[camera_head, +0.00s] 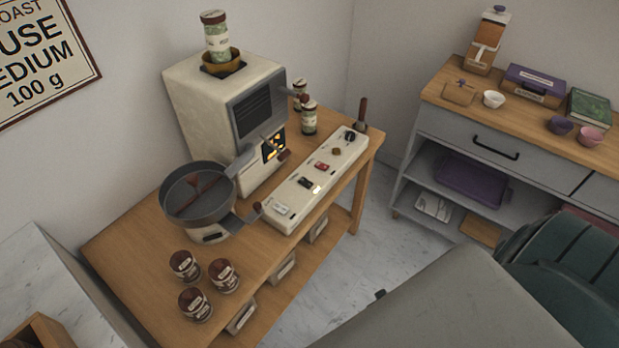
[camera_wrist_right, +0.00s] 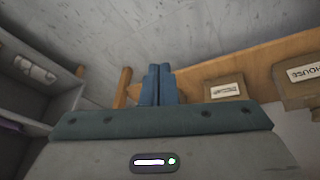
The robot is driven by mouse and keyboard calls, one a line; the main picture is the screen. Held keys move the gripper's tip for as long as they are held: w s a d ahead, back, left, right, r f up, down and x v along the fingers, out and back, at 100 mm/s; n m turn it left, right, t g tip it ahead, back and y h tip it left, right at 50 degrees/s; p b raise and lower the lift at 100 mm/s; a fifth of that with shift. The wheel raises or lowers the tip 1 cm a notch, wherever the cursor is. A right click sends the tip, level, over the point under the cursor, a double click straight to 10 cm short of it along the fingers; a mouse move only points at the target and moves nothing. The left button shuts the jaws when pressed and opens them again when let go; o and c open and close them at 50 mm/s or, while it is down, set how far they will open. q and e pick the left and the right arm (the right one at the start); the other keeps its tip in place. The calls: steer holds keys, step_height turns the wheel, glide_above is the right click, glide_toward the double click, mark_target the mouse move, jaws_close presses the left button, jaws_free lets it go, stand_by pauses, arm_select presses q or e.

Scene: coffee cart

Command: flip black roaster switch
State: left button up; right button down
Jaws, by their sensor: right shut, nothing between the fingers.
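The cream roaster (camera_head: 203,110) stands on the wooden table in the head view, with a lit panel on its front. A long cream switch box (camera_head: 338,171) lies beside it at the table's right edge. On its top are a black switch (camera_head: 305,183), a red switch (camera_head: 322,166) and a dark round knob (camera_head: 350,136). The black switch's tilt is too small to tell. My right gripper (camera_wrist_right: 158,68) shows in the right wrist view with its blue fingers together and empty, pointing toward the floor and table side. My left gripper is not in view.
A round pan (camera_head: 197,193) and several labelled tins (camera_head: 224,275) stand on the table. A grey cabinet (camera_head: 462,131) with cups and boxes is at the right. The floor (camera_head: 372,255) between is clear. Labelled boxes (camera_wrist_right: 226,90) show in the wrist view.

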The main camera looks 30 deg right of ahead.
steer(key=w+d+r+t+y+b, duration=0.1)
steer(key=w+d+r+t, duration=0.1)
steer(key=w+r, duration=0.8)
steer(key=w+d+r+t, duration=0.2)
steer(key=w+d+r, duration=0.1)
steer(key=w+r, duration=0.8)
steer(key=w+a+r+n+y, duration=0.1)
steer(key=w+a+r, duration=0.1)
steer(key=r, duration=0.6)
steer(key=w+a+r+n+t+y, duration=0.1)
steer(key=w+a+r+n+y, duration=0.1)
steer(key=r, duration=0.6)
steer(key=w+a+r+n+y+b, duration=0.1)
steer(key=a+r, duration=0.3)
steer(key=r, duration=0.5)
steer(key=shift+w+a+n+t, duration=0.2)
steer(key=shift+w+n+t, duration=0.1)
steer(key=shift+w+n, duration=0.3)
